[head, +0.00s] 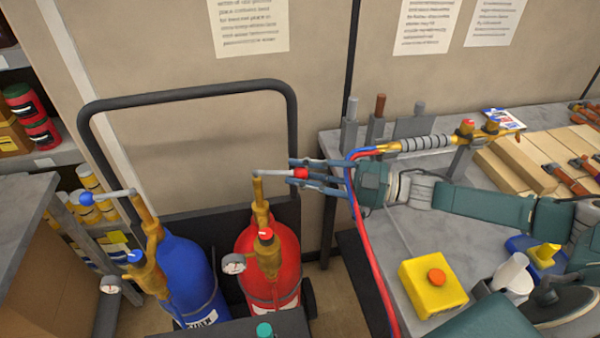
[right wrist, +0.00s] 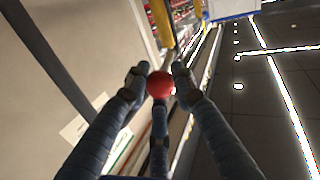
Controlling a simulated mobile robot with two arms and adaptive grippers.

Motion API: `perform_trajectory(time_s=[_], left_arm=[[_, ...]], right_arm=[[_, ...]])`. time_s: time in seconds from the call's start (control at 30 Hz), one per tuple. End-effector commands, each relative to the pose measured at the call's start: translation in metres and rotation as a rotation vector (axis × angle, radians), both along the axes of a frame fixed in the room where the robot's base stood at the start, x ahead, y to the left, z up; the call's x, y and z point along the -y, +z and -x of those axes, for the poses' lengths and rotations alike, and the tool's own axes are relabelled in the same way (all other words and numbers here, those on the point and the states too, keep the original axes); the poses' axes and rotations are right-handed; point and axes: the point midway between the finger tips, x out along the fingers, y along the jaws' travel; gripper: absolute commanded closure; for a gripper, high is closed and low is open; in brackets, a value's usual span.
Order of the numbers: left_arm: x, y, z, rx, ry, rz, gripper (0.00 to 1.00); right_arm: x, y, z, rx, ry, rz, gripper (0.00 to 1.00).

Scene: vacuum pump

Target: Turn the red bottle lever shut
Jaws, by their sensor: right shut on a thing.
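The red bottle (head: 270,262) stands on a cart, with a brass valve on top. Its lever (head: 275,172) is a grey rod pointing right from the valve top, with a red knob (head: 300,173) at its end. My right gripper (head: 305,174) reaches in from the right with its fingers around the red knob. In the right wrist view the red knob (right wrist: 160,85) sits between the fingertips, and the gripper is shut on it. My left gripper is not in view.
A blue bottle (head: 190,275) with a blue-knobbed lever (head: 105,197) stands left of the red one. The black cart handle (head: 190,92) rises behind both. A grey workbench (head: 400,240) at right holds a torch (head: 425,143), red and blue hoses and a yellow container (head: 432,285).

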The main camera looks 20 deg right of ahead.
Motion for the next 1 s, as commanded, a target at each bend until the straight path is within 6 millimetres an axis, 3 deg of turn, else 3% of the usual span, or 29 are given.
perform_trajectory(time_s=[0.03,0.1,0.47,1.0], left_arm=[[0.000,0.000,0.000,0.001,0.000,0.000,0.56],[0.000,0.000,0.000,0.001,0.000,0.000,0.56],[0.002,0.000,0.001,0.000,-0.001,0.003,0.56],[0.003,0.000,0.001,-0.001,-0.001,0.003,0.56]], right_arm=[[0.000,0.005,-0.001,0.009,0.000,-0.005,0.70],[0.000,0.005,-0.001,0.008,0.001,-0.005,0.56],[0.003,0.001,0.002,0.001,-0.001,-0.001,0.56],[0.081,0.001,0.061,0.001,0.000,0.001,0.56]])
